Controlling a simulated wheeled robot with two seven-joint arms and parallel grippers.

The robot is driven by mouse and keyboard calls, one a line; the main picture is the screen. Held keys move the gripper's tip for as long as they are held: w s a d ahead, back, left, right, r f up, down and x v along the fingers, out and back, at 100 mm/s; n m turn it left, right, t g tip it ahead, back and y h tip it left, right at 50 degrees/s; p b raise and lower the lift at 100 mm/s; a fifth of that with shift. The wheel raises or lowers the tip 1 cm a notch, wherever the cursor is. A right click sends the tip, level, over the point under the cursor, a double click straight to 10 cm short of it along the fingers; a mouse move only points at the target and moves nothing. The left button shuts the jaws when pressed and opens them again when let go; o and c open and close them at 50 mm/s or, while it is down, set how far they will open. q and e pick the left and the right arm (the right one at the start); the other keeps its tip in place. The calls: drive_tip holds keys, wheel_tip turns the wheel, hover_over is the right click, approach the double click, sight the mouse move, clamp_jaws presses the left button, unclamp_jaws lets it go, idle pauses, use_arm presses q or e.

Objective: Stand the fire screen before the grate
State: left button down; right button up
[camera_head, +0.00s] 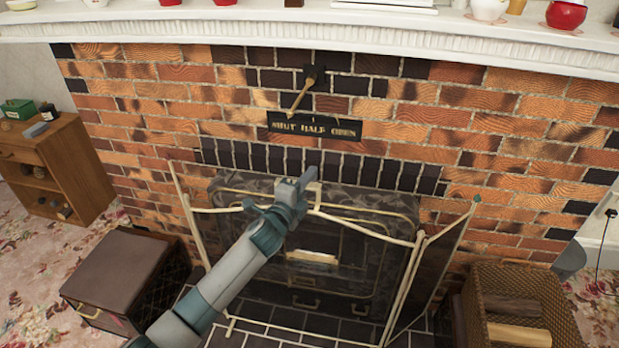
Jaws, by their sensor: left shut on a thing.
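The fire screen (405,282) has a pale cream-gold frame, a see-through dark middle panel and angled side wings. It is upright in front of the dark grate (335,285), which shows through it. My left gripper (298,186) is shut on the screen at the top middle of its frame. My left arm hides part of the middle panel and lower left of the screen. The lower rail is low over the dark tiled hearth (345,328); I cannot tell whether its feet touch. My right gripper is out of view.
A brown lidded box (120,268) stands left of the hearth, and a wicker basket (518,283) with logs stands right. A wooden cabinet (55,165) is at far left. A white mantel (300,30) with ornaments runs above the brick wall.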

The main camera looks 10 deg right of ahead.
use_arm(q)
drive_tip(key=shift+f+b, duration=0.1)
drive_tip(key=shift+b, duration=0.2)
idle(0.7)
idle(0.7)
drive_tip(key=c, duration=1.8)
unclamp_jaws()
drive_tip(key=o, duration=0.3)
drive_tip(key=shift+s+f, duration=0.15)
drive_tip(key=shift+f, duration=0.3)
drive_tip(key=shift+r, duration=0.2)
